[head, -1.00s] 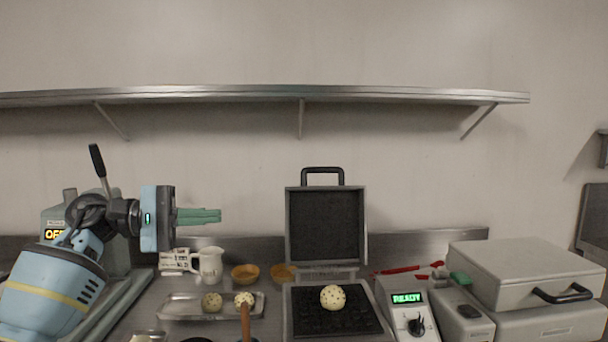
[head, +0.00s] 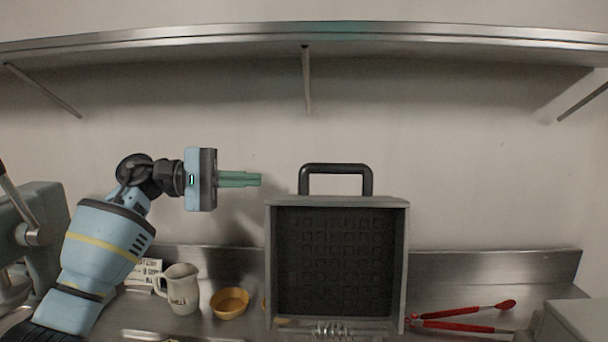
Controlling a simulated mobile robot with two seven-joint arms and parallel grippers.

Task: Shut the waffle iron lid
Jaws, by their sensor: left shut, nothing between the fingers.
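The waffle iron lid (head: 338,262) stands open and upright, its dark gridded inner plate facing me. Its black handle (head: 336,168) is at the top. The hinge shows at the bottom of the view; the lower plate is out of view below. My left gripper (head: 260,179) is shut and empty, with its green fingers pointing right. In the picture it lies just left of the handle, at about the handle's height, with a small gap between them. My right gripper is not in view.
A metal shelf (head: 300,40) runs along the wall above. A mug (head: 180,289) and a yellow bowl (head: 229,303) stand left of the lid. Red tongs (head: 465,318) lie to its right. The wall space around the handle is clear.

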